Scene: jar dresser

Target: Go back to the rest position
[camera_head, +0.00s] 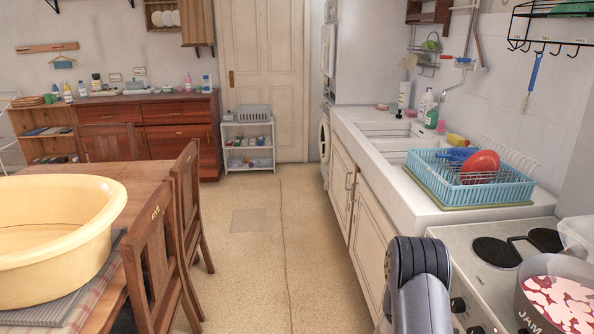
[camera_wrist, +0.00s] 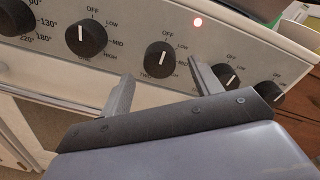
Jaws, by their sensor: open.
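My gripper (camera_wrist: 160,88) shows in the wrist view with its two grey fingers spread apart and nothing between them. It is in front of the stove's control panel (camera_wrist: 130,20), with a black knob (camera_wrist: 160,59) showing between the fingertips. I cannot tell whether the fingers touch the panel. In the head view only my dark arm shows at the bottom, in front of the counter and stove; the gripper itself is hidden there.
The stove (camera_head: 490,262) carries a large jam pot (camera_head: 530,318) at the lower right. A blue dish rack (camera_head: 450,180) stands on the sink counter (camera_head: 395,185). A wooden table with a yellow basin (camera_head: 50,260) and chairs (camera_head: 150,262) stands left. The floor (camera_head: 265,250) between is clear.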

